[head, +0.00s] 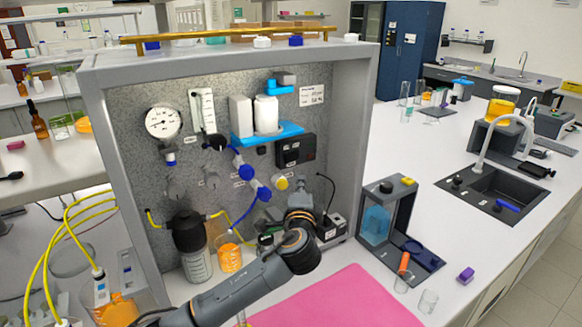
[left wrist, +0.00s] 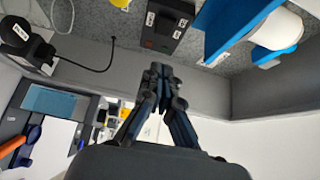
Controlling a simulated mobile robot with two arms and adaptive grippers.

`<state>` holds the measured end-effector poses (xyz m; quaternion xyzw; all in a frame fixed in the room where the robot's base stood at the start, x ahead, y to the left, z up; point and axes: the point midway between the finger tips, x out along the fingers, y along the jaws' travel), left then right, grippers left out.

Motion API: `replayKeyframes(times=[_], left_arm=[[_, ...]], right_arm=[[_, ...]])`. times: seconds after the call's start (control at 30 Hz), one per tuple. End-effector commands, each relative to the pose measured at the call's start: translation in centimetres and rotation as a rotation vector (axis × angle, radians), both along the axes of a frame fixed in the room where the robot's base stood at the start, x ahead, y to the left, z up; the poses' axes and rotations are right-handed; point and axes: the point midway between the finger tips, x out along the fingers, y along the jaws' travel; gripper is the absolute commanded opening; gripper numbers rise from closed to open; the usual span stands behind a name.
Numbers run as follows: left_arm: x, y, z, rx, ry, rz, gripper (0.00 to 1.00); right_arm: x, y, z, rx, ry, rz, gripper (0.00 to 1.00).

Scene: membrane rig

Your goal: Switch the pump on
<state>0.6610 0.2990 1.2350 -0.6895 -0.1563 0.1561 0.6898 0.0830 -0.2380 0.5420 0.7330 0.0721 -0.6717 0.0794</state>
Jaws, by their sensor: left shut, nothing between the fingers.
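A black switch box (head: 295,150) with small pale labels is fixed to the right part of the speckled panel. It also shows in the left wrist view (left wrist: 166,24), where a small reddish spot is on its face; the switch position is too small to tell. A white unit (head: 266,114) stands on a blue bracket (head: 268,133) to its left; I cannot tell which part is the pump. My left gripper (head: 302,190) is in front of the panel, below the switch box. In the left wrist view its fingertips (left wrist: 160,72) are together, empty and apart from the box.
A yellow knob (head: 281,183) and blue valves (head: 250,180) are close to the left gripper. A small black box (head: 332,228) with a cable stands at the rig's lower right. Beakers and a bottle (head: 197,262) stand left of my arm. A pink mat (head: 340,300) lies in front.

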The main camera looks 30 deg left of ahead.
Motion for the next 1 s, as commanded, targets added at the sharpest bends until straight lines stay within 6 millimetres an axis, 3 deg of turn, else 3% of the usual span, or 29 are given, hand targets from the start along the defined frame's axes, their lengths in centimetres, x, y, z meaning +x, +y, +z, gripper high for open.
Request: replayKeyframes(times=[0.37, 0.6, 1.0], left_arm=[[7.1, 3.5, -0.3, 0.0, -0.002, 0.003, 0.0], [8.0, 6.5, -0.1, 0.0, 0.0, 0.002, 0.0], [8.2, 7.1, 0.0, -0.001, 0.0, 0.0, 0.0]], right_arm=[[0.2, 0.2, -3.0, 0.002, -0.003, 0.0, 0.6], [0.4, 0.4, -3.2, 0.005, -0.006, -0.001, 0.6], [0.4, 0.7, -3.2, 0.009, -0.006, 0.001, 0.6]])
